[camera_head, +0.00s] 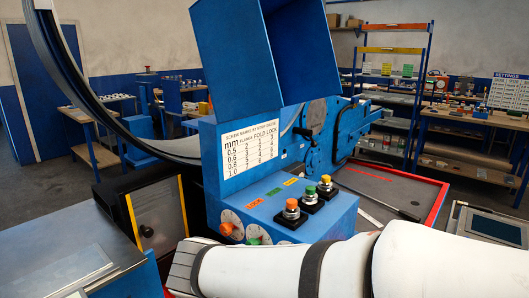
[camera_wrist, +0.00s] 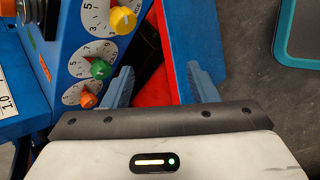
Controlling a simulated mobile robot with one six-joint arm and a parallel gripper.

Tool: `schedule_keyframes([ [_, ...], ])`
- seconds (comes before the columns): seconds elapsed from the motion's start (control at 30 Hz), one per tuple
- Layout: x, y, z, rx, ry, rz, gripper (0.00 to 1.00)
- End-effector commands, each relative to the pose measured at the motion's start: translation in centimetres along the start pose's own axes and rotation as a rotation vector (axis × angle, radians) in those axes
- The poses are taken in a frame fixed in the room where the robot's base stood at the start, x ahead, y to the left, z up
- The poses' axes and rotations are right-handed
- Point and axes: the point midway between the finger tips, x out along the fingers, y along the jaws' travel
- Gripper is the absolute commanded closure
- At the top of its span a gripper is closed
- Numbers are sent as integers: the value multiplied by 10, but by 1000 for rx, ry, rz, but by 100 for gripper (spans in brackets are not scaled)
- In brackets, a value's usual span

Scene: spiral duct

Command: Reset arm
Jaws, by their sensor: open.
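My gripper (camera_wrist: 162,80) shows in the wrist view with its two blue-grey fingers spread wide apart. Nothing is between the fingertips except the view of a red surface and a dark gap beyond. The gripper is beside the blue control box (camera_wrist: 75,25), to the right of its yellow knob (camera_wrist: 123,20), green knob (camera_wrist: 101,69) and orange knob (camera_wrist: 88,100). In the head view my white arm crosses the lower right, in front of the control box (camera_head: 335,212). I cannot make out the fingers there.
The blue machine has a settings plate (camera_head: 252,140) and orange, green and yellow push buttons (camera_head: 309,195) on top. A large dark ring (camera_head: 75,85) curves at left. A metal-topped table (camera_head: 70,265) stands lower left. A red-edged bench (camera_head: 400,185) is behind my arm. Shelves (camera_head: 390,90) stand farther back.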

Motion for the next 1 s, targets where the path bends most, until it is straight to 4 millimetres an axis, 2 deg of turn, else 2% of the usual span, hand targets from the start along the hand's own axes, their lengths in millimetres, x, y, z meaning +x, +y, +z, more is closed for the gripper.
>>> schedule_keyframes([
  [0.03, 6, -4, 15, 73, -7, -39, 47],
  [0.17, 23, -22, 53, 311, -23, -164, 47],
  [0.3, 35, -49, 94, 642, -39, -306, 47],
  [0.5, 40, -84, 132, 1120, -49, -461, 47],
  [0.6, 40, -95, 142, 1319, -49, -511, 47],
  [0.73, 40, -103, 150, 1493, -45, -546, 47],
  [1.0, 40, -107, 156, 1577, -42, -563, 47],
])
